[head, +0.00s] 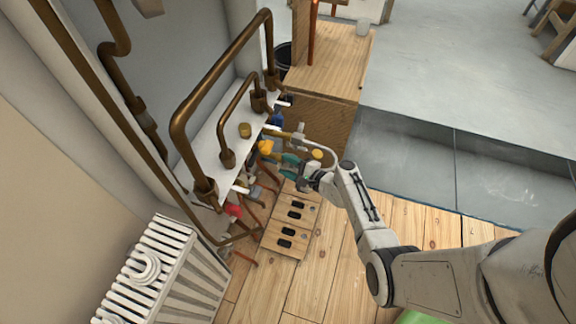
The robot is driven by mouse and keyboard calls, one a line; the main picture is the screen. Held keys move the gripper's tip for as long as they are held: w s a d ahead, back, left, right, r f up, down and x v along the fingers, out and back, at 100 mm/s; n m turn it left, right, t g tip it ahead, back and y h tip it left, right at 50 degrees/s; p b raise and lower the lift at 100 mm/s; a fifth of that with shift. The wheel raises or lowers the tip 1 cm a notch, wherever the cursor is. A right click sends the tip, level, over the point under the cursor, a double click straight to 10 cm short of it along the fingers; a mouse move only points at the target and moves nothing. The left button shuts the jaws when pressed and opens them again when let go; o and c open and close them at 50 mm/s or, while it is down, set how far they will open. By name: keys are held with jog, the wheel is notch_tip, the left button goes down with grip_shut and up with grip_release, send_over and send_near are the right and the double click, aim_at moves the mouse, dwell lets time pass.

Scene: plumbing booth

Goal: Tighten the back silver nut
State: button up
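My arm reaches in from the lower right, and my gripper (297,174) is at the cluster of pipes and fittings below the white shelf (211,152). Teal parts (289,162) show right at the gripper, and I cannot tell whether they belong to it or to a fitting. A yellow fitting (266,147) and a red one (233,210) are nearby. The back silver nut cannot be made out; it is too small or hidden among the fittings and behind the gripper. The finger opening is too small to read.
Bronze pipes (226,72) rise in loops above the shelf. A white radiator (165,275) stands at the lower left. A wooden panel with black slots (290,228) lies below the gripper. A wooden cabinet (325,65) stands behind. The grey floor at the right is open.

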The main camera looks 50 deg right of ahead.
jog(key=p+v, duration=0.2)
jog(key=v, duration=0.8)
jog(key=shift+s, duration=0.4)
jog(key=s+d+f+n+g+h+b, duration=0.45)
jog(key=s+f+n+g, duration=0.45)
jog(key=n, duration=0.5)
jog(key=w+a+r+n+t+b, duration=0.2)
jog(key=w+a+r+n+t, duration=0.65)
jog(key=n, duration=1.15)
jog(key=shift+g+h, duration=0.35)
jog(key=shift+g, duration=0.6)
jog(key=b+x, duration=0.1)
jog(key=x, duration=0.3)
jog(key=r+b+x, duration=0.1)
jog(key=x, duration=0.3)
jog(key=w+a+b+x, duration=0.1)
jog(key=x, duration=0.2)
jog(key=shift+w+d+r, duration=0.15)
jog(key=shift+w+r, duration=0.1)
jog(key=shift+w, duration=0.15)
